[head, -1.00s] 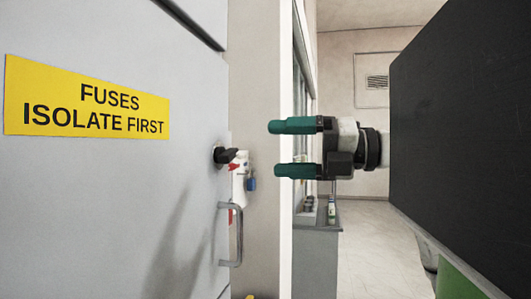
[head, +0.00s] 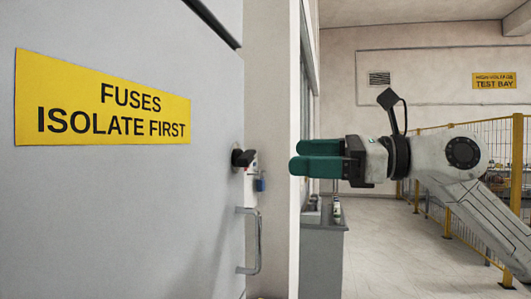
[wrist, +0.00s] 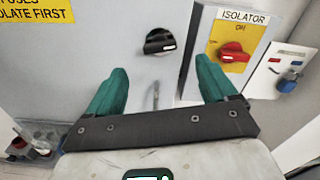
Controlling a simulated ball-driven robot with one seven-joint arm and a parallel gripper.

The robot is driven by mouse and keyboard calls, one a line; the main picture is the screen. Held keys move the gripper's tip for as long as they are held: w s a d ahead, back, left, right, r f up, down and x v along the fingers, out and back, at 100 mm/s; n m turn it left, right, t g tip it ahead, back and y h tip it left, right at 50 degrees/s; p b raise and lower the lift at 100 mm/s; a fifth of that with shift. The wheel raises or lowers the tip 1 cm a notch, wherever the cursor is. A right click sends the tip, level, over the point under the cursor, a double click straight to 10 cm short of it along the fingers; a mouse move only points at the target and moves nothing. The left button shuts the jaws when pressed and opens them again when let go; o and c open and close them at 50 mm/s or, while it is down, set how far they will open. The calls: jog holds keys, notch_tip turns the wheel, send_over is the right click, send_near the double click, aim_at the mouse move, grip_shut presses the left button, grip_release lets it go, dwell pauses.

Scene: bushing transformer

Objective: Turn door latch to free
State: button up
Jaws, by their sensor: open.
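The door latch (head: 243,158) is a black knob on the grey door, above a metal pull handle (head: 248,240). In the wrist view, the latch (wrist: 160,42) shows a white mark on its grip, which lies roughly sideways. My gripper (head: 296,157) has green fingers and is right of the latch in the head view, apart from it. In the wrist view my gripper (wrist: 160,70) is open and empty, with the latch beyond and between its spread fingertips.
A red isolator switch (wrist: 233,52) on a yellow plate, by the word ON, sits right of the latch. A blue padlock (wrist: 289,82) hangs farther right. A yellow fuse warning sign (head: 103,98) is on the door. A yellow fence (head: 517,170) stands at the back right.

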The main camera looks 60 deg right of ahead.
aim_at(253, 156)
jog(key=p+x, duration=0.2)
jog(key=x, duration=0.7)
jog(key=shift+p, duration=0.4)
